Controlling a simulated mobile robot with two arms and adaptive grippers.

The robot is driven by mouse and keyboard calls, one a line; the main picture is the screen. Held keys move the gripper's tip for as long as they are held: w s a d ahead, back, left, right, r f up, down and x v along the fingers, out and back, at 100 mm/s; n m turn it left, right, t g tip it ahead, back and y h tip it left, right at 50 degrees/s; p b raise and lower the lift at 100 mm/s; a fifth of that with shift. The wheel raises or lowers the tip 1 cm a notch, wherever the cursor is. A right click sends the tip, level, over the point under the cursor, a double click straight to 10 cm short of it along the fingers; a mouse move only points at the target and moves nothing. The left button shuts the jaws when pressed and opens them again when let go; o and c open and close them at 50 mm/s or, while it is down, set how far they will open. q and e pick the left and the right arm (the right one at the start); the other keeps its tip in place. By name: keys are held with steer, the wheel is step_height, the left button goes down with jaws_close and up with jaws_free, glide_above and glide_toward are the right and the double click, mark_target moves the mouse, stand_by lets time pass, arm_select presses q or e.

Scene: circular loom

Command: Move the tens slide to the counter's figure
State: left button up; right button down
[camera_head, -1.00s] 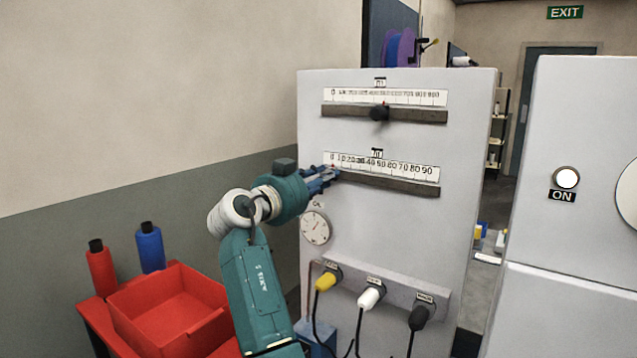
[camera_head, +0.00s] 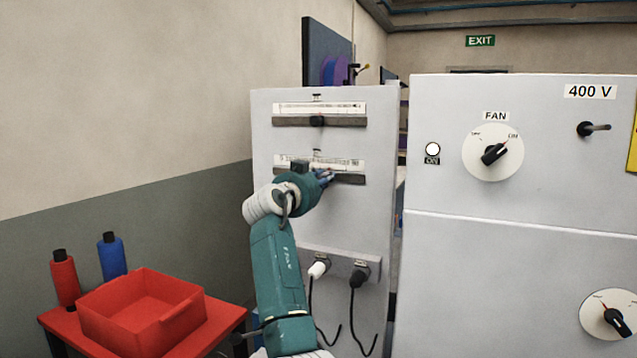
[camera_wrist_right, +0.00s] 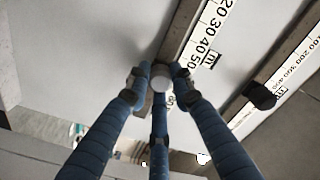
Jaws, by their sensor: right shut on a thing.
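The tens scale (camera_head: 345,164), marked up to 90, runs across the grey panel with a dark rail (camera_head: 350,179) below it. My right gripper (camera_head: 326,177) is at this rail, a little right of the scale's middle. I see no readable counter figure. My left gripper is out of view.
The upper scale (camera_head: 340,108) has its own black knob (camera_head: 316,121), above my gripper. White and black plugs (camera_head: 318,269) with cables hang below. A red bin (camera_head: 140,312) and two spools stand at left. A grey cabinet (camera_head: 500,250) with dials stands at right.

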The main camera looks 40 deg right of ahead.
steer(key=shift+w+a+f, duration=0.1)
steer(key=shift+f, duration=0.05)
steer(key=c, duration=1.5)
jaws_free()
steer(key=shift+c, duration=0.2)
steer(key=shift+o, duration=0.3)
steer(key=shift+w, duration=0.1)
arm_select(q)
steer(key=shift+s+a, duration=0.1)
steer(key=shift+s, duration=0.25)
arm_select(e)
steer(key=v, duration=1.2)
